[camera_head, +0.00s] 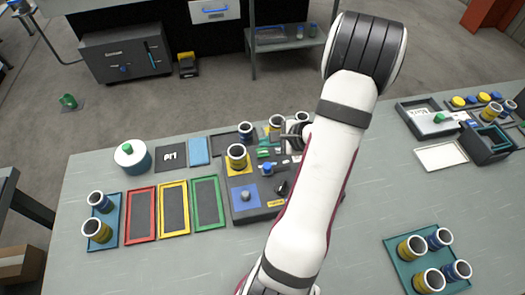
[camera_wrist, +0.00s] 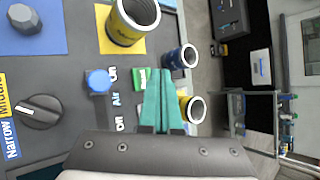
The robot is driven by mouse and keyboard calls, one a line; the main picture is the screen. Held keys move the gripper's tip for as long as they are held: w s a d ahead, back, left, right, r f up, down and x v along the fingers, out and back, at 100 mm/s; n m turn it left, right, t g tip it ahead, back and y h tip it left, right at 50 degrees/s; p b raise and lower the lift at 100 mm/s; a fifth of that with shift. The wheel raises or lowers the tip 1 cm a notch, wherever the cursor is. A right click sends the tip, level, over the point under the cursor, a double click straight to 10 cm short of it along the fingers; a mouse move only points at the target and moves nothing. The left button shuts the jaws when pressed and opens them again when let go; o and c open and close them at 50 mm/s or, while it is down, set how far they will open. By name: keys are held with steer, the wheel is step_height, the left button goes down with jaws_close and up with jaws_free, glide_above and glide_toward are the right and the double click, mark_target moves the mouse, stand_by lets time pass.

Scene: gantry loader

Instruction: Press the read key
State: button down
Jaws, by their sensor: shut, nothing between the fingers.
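A grey control panel (camera_head: 245,215) stands on the table, left of my arm. My gripper shows in the wrist view (camera_wrist: 158,72), its two teal fingers together and empty, pointing at the panel. A green patch with white marks (camera_wrist: 138,80) lies just left of the fingertips, partly hidden by them; its wording is unreadable, and I cannot tell whether it is the read key. Whether the fingers touch the panel is unclear. A blue switch knob (camera_wrist: 98,80) sits beside "Air", "On" and "Off" labels. A black rotary knob (camera_wrist: 40,112) is marked "Narrow" and "Middle".
A yellow-banded cup (camera_wrist: 125,25) stands on the panel's yellow pad. A blue cup (camera_wrist: 180,58) and another yellow cup (camera_wrist: 193,108) stand close to the fingers. Red (camera_head: 141,215), yellow (camera_head: 174,208) and green (camera_head: 208,203) trays lie left of the panel.

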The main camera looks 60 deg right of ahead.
mark_target(267, 154)
steer(key=shift+f, duration=0.65)
steer(key=shift+f, duration=0.1)
stand_by(1.5)
steer(key=shift+f, duration=0.3)
steer(key=shift+f, duration=0.35)
stand_by(0.7)
steer(key=shift+r, duration=0.75)
steer(key=shift+r, duration=2.55)
